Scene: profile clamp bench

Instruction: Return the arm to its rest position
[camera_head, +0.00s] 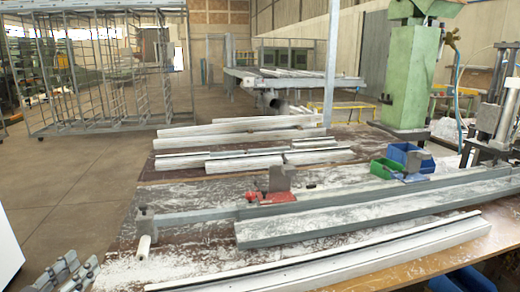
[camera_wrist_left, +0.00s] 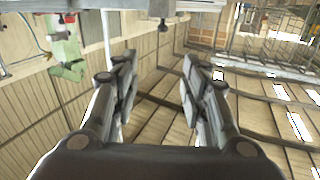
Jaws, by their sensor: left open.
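My left gripper (camera_head: 75,275) shows at the bottom left corner of the head view, beside the near left end of the bench. Its two fingers are apart. In the left wrist view the gripper (camera_wrist_left: 158,85) is open and nothing is between its fingers. It hangs clear of the bench's profiles and clamp. My right gripper is in neither view. A red clamp (camera_head: 270,197) with a grey upright plate sits on the long grey rail (camera_head: 330,205) on the bench.
The bench (camera_head: 125,235) carries several white and grey profiles (camera_head: 240,125). A green bin (camera_head: 383,168) and a blue bin (camera_head: 405,153) stand at its right, near a green machine column (camera_head: 408,75). A wire rack (camera_head: 95,75) stands at the back left. Floor (camera_head: 60,185) left of the bench is clear.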

